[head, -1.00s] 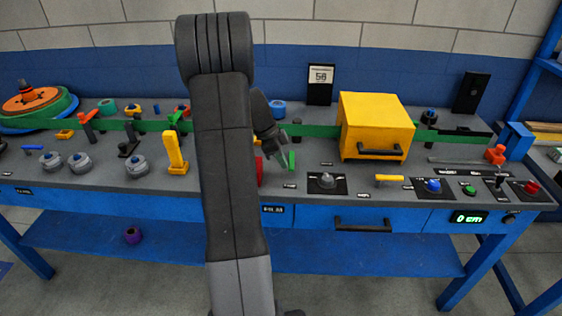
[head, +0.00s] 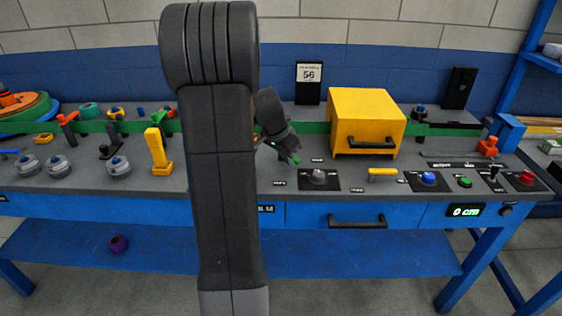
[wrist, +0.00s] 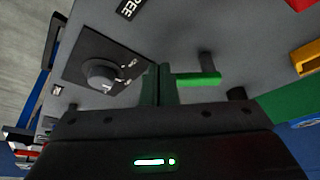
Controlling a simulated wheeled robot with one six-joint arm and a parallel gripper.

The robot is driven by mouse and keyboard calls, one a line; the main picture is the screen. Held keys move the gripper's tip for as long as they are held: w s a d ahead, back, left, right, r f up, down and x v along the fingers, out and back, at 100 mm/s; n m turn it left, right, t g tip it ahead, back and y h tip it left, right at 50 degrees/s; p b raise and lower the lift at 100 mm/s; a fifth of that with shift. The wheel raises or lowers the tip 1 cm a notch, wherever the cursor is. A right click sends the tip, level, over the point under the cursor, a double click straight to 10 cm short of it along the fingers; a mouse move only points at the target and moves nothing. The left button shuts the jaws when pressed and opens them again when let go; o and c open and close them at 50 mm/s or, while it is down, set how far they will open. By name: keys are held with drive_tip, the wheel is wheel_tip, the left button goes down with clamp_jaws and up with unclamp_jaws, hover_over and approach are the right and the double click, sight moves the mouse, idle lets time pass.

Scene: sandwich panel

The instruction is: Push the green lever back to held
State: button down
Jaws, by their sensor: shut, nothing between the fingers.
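The green lever (wrist: 198,79) shows in the wrist view as a short green bar with a dark post beside it. Its left end is right beside my fingers; whether they touch it, I cannot tell. My gripper (wrist: 158,84) is shut with nothing between the fingers. In the head view my gripper (head: 290,160) is low over the bench, left of the yellow box, and only a small green part of the lever (head: 285,161) shows by its fingertips. A FREE-like label (wrist: 128,7) is at the top of the wrist view.
A dark knob on a black plate (head: 320,179) lies to the right, also in the wrist view (wrist: 103,73). A yellow box (head: 367,120) stands behind it. A yellow handle (head: 382,173) and blue button (head: 429,179) are farther right. My arm hides part of the bench.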

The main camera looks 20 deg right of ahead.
drive_tip(key=d+n, duration=0.2)
drive_tip(key=n, duration=0.1)
drive_tip(key=d+n+t+y+p, duration=0.1)
drive_tip(key=shift+w+r, duration=0.1)
drive_tip(key=shift+w, duration=0.2)
drive_tip(key=shift+w+d+n, duration=0.4)
drive_tip(key=shift+d, duration=0.1)
drive_tip(key=shift+w+d, duration=0.35)
drive_tip(key=shift+d, duration=0.1)
drive_tip(key=shift+w, duration=0.15)
drive_tip(key=shift+d, duration=0.1)
